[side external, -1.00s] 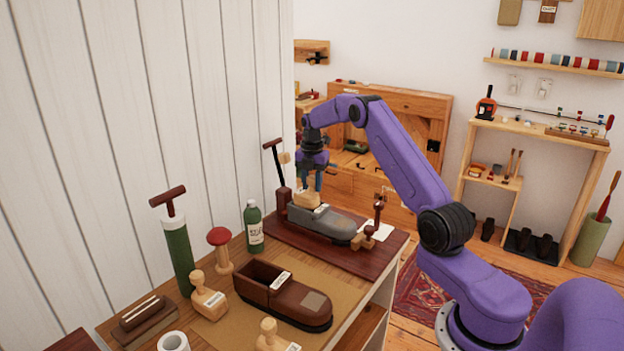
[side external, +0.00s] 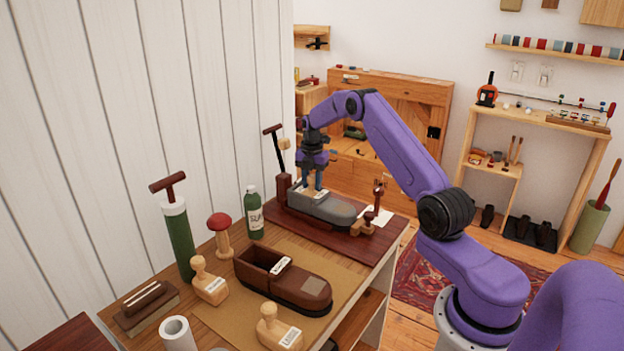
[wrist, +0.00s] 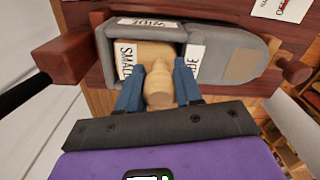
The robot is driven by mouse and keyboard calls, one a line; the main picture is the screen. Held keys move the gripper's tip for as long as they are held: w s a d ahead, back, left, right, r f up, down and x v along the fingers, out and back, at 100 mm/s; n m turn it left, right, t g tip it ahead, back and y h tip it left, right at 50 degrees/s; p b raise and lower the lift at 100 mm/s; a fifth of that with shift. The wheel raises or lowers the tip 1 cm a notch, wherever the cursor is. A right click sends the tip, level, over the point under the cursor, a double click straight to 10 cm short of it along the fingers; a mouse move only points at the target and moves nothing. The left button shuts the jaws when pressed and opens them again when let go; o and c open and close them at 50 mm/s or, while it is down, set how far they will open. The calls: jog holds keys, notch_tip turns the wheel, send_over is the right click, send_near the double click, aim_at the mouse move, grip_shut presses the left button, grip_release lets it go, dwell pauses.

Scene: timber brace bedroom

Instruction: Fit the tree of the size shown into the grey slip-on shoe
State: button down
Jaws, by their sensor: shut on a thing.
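The grey slip-on shoe (side external: 335,212) lies on a dark red-brown board, and its opening shows in the wrist view beside its grey toe part (wrist: 235,50). My gripper (side external: 312,187) is above the opening, its blue fingers pointing down. In the wrist view my gripper (wrist: 158,88) is shut on the knob of a pale wooden tree (wrist: 155,55), one finger on each side. The tree's block sits in the shoe's opening; a label on it reads SMALL. Labels on the shoe's rim seem to read WIDE. How deep the tree sits is hard to tell.
A brown shoe (side external: 285,285) lies nearer on a tan mat. Two labelled wooden trees (side external: 209,285) (side external: 278,332) stand by it. A green bottle (side external: 254,213), a red-topped wooden stand (side external: 221,235) and a green cylinder (side external: 178,240) are to the left. A white card (side external: 377,215) lies behind the shoe.

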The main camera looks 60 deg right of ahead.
jog(key=shift+f, duration=0.1)
dwell(0.3)
jog(key=c, duration=0.7)
grip_release()
jog(key=shift+o, duration=0.2)
notch_tip(320, 180, up, 17)
jog(key=shift+r, duration=0.2)
jog(key=shift+a, duration=0.1)
